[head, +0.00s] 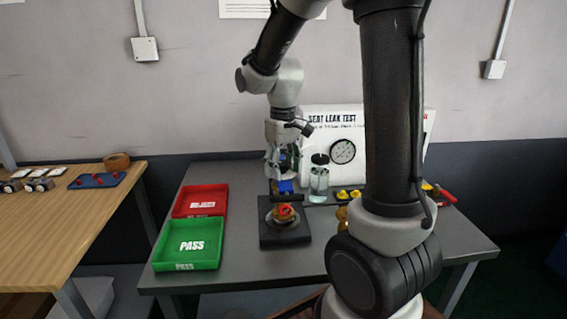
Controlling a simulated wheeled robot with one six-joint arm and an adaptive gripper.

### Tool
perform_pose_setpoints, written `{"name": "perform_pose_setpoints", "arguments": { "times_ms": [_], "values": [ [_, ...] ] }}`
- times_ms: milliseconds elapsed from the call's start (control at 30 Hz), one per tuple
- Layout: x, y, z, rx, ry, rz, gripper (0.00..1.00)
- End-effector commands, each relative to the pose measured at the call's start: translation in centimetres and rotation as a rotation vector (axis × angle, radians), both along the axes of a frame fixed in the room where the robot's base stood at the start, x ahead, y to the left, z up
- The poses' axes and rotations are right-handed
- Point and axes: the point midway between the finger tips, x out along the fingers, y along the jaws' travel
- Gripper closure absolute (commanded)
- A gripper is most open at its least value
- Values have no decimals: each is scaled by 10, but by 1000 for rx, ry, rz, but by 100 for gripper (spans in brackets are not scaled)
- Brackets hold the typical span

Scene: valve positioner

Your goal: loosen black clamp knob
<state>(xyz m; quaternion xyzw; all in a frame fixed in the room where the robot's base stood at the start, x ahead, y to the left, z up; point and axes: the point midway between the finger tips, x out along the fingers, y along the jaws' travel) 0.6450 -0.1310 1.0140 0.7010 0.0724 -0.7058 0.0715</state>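My gripper (282,172) points down over the back middle of the grey table, behind the black fixture. A small blue block (286,186) shows right at its fingertips; I cannot tell whether the fingers touch it. The black fixture (270,238) is a flat plate holding a round metal part (284,214) with an orange-red top. A short dark bar (287,198) lies across just behind that part and below the gripper. I cannot make out for certain which dark piece is the clamp knob; it is too small or hidden.
A red tray (181,206) and a green PASS tray (164,257) stand on the left of the table. A clear bottle with a black lid (319,180) stands close right of the gripper. A white seat leak test panel (378,120) with a gauge stands behind.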

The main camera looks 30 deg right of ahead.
Motion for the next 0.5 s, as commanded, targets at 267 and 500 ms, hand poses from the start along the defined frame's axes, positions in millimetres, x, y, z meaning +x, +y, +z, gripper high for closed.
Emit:
{"name": "perform_pose_setpoints", "arguments": {
  "times_ms": [267, 500],
  "values": [
    [1, 0, 1, -1, -5, -188, 45],
    [2, 0, 2, -3, -6, -650, 45]
  ]
}}
